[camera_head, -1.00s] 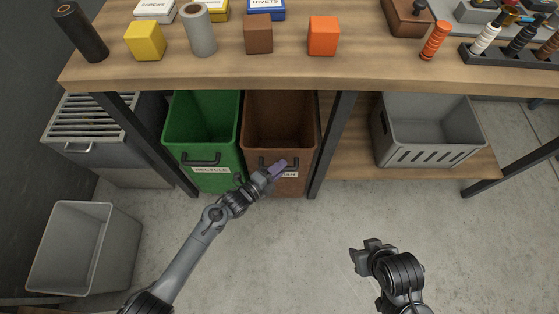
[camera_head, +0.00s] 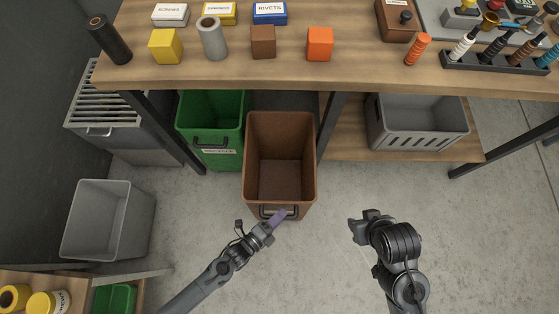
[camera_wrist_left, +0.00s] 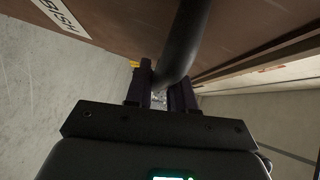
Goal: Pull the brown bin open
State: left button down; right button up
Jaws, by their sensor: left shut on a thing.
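The brown bin (camera_head: 281,135) stands mostly out in front of the workbench, with its open, empty inside in view from above. Its dark handle is on the front wall, partly hidden by my left gripper (camera_head: 279,217). In the left wrist view, my left gripper (camera_wrist_left: 162,92) has its two fingers shut around the dark handle bar (camera_wrist_left: 184,45), below the brown front wall (camera_wrist_left: 130,22) with part of a white label. My right gripper (camera_head: 360,222) is over the bare floor to the right of the bin, touching nothing; its fingers are too unclear to judge.
A green bin (camera_head: 212,124) stands under the workbench (camera_head: 230,70), left of the brown bin. A grey crate (camera_head: 418,128) sits on the lower shelf at right. A grey bin (camera_head: 108,220) stands on the floor at left. The floor in front is clear.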

pick_arm(q)
jog(key=shift+s, duration=0.25)
jog(key=c, duration=1.1)
grip_release()
jog(key=shift+a, duration=0.1)
jog(key=shift+p+v, duration=1.6)
jog(key=shift+v, duration=3.75)
